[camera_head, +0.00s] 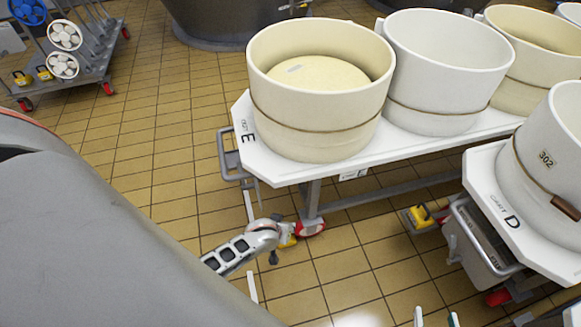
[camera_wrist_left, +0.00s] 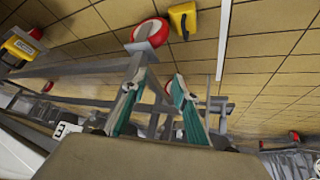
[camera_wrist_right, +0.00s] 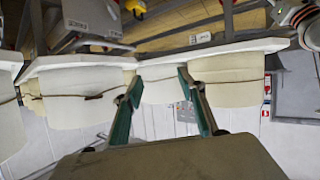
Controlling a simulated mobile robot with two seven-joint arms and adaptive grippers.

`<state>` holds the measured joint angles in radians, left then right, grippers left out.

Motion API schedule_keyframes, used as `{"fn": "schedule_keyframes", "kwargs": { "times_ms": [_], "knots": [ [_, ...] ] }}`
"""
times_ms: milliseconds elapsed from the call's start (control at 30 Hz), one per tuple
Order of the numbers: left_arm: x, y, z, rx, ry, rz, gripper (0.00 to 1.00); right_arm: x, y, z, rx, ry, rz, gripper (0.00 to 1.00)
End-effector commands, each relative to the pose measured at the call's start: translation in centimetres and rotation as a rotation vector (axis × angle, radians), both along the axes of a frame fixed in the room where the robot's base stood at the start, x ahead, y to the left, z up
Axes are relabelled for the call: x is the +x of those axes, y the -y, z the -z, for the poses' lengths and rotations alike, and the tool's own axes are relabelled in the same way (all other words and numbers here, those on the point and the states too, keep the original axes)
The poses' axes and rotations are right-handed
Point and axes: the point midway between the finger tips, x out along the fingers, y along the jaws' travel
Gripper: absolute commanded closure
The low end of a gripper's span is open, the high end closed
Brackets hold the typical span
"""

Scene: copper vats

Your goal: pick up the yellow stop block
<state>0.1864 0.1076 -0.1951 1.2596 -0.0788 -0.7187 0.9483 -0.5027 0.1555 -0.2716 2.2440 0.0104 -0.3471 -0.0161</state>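A yellow stop block (camera_head: 287,240) lies on the floor beside a red caster under cart E, partly hidden by my left arm. It shows whole in the left wrist view (camera_wrist_left: 183,20). Another yellow block (camera_head: 420,217) lies by cart D; it also shows in the left wrist view (camera_wrist_left: 20,47) and partly in the right wrist view (camera_wrist_right: 135,8). My left gripper (camera_wrist_left: 158,88) is open and empty, apart from both blocks. My right gripper (camera_head: 436,318) is open and empty at the bottom of the head view; its two fingers also show in the right wrist view (camera_wrist_right: 160,90).
Cart E (camera_head: 290,178) carries large round vats. Cart D (camera_head: 490,205) stands at the right, with a grey bin (camera_head: 480,250) beneath it. A wheeled rack (camera_head: 75,75) at the far left holds two more yellow blocks (camera_head: 33,76).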

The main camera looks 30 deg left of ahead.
Motion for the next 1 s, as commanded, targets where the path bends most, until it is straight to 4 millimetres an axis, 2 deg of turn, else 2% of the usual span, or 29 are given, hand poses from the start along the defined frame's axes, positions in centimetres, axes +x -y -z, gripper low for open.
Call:
{"fn": "schedule_keyframes", "kwargs": {
  "times_ms": [33,200,300,400,533,1000],
  "knots": [
    [-0.4,-0.4,4.4,-0.011,-0.059,-0.058,0.71,-1.1,-0.2,2.5,0.009,-0.041,0.000,0.60],
    [1.2,-1.9,11.0,-0.039,-0.159,-0.263,0.71,-2.1,-0.8,4.6,0.035,-0.082,0.004,0.60],
    [1.8,-2.6,13.6,-0.042,-0.200,-0.365,0.71,-2.6,-1.0,5.4,0.047,-0.101,0.008,0.60],
    [2.3,-3.1,15.2,-0.043,-0.224,-0.443,0.71,-2.8,-1.1,5.8,0.057,-0.113,0.009,0.60],
    [3.0,-3.5,16.0,-0.044,-0.236,-0.502,0.71,-2.8,-1.2,5.8,0.064,-0.116,0.012,0.60],
    [4.0,-5.0,19.7,-0.042,-0.241,-0.522,0.71,-2.4,-3.0,5.2,0.177,-0.111,0.030,0.60]
  ]
}}
